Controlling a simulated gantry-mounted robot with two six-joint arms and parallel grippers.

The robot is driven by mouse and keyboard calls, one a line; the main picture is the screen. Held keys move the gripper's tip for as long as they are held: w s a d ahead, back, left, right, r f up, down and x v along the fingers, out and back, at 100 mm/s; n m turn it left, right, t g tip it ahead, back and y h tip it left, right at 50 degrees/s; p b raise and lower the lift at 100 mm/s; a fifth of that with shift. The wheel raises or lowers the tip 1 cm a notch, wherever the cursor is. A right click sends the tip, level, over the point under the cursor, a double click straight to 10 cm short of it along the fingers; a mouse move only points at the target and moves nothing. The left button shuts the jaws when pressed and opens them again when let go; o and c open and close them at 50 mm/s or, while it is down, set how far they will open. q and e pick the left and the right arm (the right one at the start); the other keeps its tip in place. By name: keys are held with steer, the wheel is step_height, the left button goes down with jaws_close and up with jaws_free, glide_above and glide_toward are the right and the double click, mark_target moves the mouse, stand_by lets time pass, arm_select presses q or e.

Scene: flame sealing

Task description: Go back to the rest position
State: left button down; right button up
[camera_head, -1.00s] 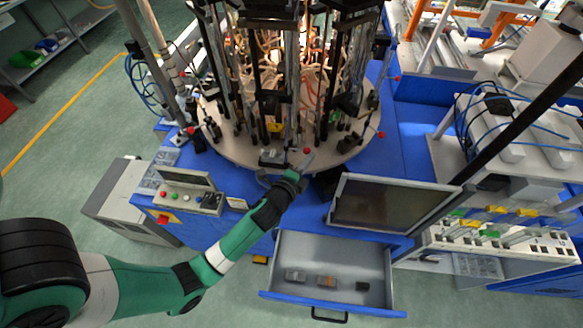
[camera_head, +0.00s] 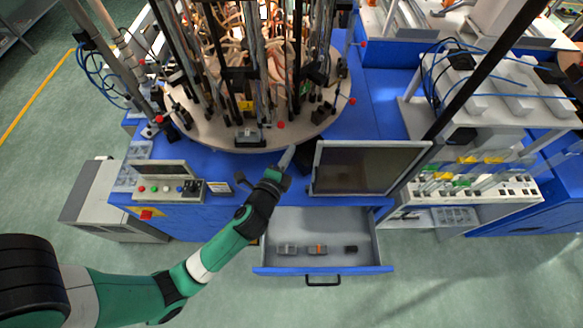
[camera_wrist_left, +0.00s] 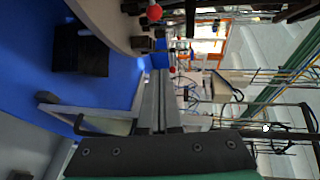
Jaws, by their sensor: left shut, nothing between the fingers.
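My left gripper (camera_head: 290,152) shows in the head view at the front rim of the round machine table (camera_head: 190,128). Its fingers are together and empty, pointing up toward the table. They are just left of the monitor (camera_head: 362,168) and above the open drawer. In the left wrist view the two grey fingers (camera_wrist_left: 160,98) lie side by side with nothing between them. The red knob (camera_head: 281,125) on the table rim is a little beyond the fingertips. It also shows in the wrist view (camera_wrist_left: 154,13). My right gripper is in neither view.
The open grey drawer (camera_head: 285,228) holds several small items and sticks out below my left forearm. A control panel (camera_head: 163,190) sits to the left of the arm. Rods and tubes crowd the round table. The green floor (camera_head: 440,285) at lower right is clear.

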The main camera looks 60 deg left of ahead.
arm_select(q)
steer(key=d, duration=0.1)
steer(key=s+d, duration=0.1)
steer(key=d, duration=0.1)
steer(key=s+d+r, duration=0.1)
steer(key=d, duration=0.1)
steer(key=shift+s+r, duration=0.1)
steer(key=shift+s, duration=0.05)
